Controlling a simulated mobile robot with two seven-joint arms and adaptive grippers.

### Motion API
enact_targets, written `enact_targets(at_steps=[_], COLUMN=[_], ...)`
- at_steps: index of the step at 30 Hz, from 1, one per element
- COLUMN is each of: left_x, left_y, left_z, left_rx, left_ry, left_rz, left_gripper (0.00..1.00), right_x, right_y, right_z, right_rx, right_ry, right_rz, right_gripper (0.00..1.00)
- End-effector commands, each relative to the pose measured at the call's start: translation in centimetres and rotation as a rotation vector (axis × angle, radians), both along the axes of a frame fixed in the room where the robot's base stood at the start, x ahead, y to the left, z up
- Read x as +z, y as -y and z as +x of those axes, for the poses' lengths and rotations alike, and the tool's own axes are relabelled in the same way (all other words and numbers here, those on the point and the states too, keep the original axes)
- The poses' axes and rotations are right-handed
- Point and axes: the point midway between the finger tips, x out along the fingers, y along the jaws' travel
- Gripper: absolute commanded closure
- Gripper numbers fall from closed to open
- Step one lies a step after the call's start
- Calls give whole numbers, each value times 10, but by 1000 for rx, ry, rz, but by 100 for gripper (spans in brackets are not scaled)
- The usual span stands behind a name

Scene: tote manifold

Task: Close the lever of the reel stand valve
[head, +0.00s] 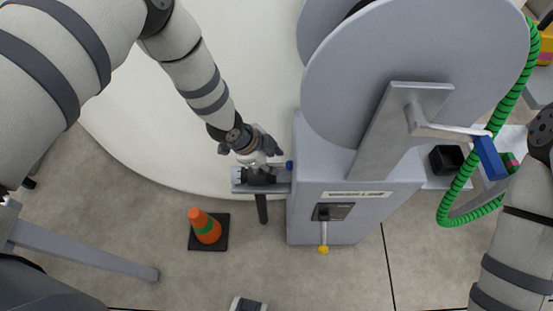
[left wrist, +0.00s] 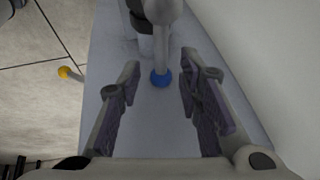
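The reel stand (head: 350,200) is a grey box with a large grey reel above it. At its left side a grey lever with a blue ball knob (head: 289,165) shows beside my left gripper (head: 268,160). In the left wrist view the blue ball knob (left wrist: 161,78) sits between the two spread fingers of my left gripper (left wrist: 160,80), with a gap on each side. That gripper is open and holds nothing. The valve body is partly hidden by the gripper. A second lever with a yellow knob (head: 323,249) hangs down on the stand's front. My right gripper is out of view.
An orange cone (head: 204,226) stands on the floor left of the stand. A green hose (head: 513,95) loops at the right, near a crank with a blue handle (head: 488,158). A black open box (head: 447,160) sits on a side shelf. A large pale curved surface lies behind my left arm.

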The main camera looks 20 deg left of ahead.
Motion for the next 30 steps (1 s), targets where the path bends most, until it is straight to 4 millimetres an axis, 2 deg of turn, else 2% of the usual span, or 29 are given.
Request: enact_targets(at_steps=[1, 4, 13, 18, 30], left_x=[-11, -19, -20, -20, -21], left_y=[3, 6, 8, 8, 6], left_z=[0, 4, 7, 7, 4], left_rx=[-1, 0, 1, 1, -17], left_ry=[-6, -3, 2, 2, 0], left_rz=[0, 0, -1, -1, 1], left_gripper=[68, 68, 68, 100, 100], right_x=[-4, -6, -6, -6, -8], right_y=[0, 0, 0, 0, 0], right_z=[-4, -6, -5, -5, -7], right_rx=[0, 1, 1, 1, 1], right_ry=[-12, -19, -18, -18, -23], right_rz=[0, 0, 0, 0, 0], right_gripper=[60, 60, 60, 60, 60])
